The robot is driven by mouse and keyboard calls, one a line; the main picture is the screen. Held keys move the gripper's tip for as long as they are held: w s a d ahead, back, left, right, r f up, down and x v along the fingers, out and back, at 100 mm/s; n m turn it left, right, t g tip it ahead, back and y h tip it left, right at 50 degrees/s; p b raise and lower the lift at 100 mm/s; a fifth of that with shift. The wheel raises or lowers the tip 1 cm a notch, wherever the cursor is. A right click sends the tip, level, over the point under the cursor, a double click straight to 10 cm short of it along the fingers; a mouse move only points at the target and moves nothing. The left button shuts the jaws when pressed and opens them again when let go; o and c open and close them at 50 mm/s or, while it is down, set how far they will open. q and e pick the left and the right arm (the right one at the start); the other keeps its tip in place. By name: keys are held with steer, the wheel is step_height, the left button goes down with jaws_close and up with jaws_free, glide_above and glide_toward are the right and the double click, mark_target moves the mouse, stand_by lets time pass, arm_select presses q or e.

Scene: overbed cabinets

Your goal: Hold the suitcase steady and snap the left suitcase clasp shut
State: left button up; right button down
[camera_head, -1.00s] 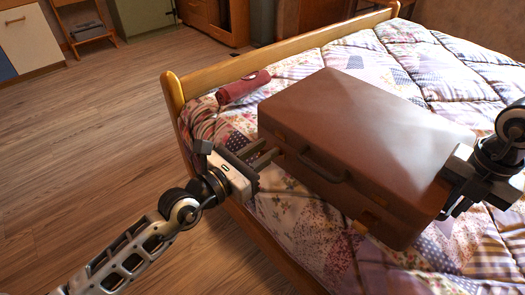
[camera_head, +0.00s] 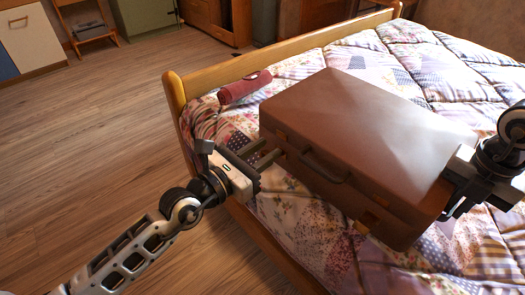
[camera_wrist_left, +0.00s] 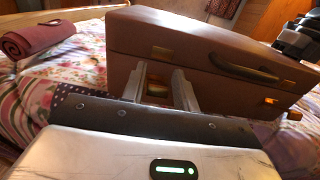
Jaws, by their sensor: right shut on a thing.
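The brown suitcase (camera_head: 350,130) lies flat on the bed with its lid down. Its handle (camera_head: 325,168) is on the front face, between the left clasp (camera_head: 281,137) and the right clasp (camera_head: 375,198). My left gripper (camera_head: 276,156) is open at the front face, just below the left clasp's upper plate. In the left wrist view, its fingers (camera_wrist_left: 160,85) stand apart, with the brassy lower part of the left clasp (camera_wrist_left: 158,90) showing between them. I cannot tell whether they touch it. My right gripper (camera_head: 458,168) is shut on the suitcase's right end.
A rolled dark red cloth (camera_head: 245,87) lies on the patchwork quilt (camera_head: 340,55), behind and left of the suitcase. The wooden bed rail (camera_head: 280,60) runs along the left side of the bed. The wooden floor (camera_head: 90,130) to the left is clear.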

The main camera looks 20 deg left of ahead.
arm_select(q)
steer(key=shift+o, duration=1.2)
steer(key=v, duration=1.2)
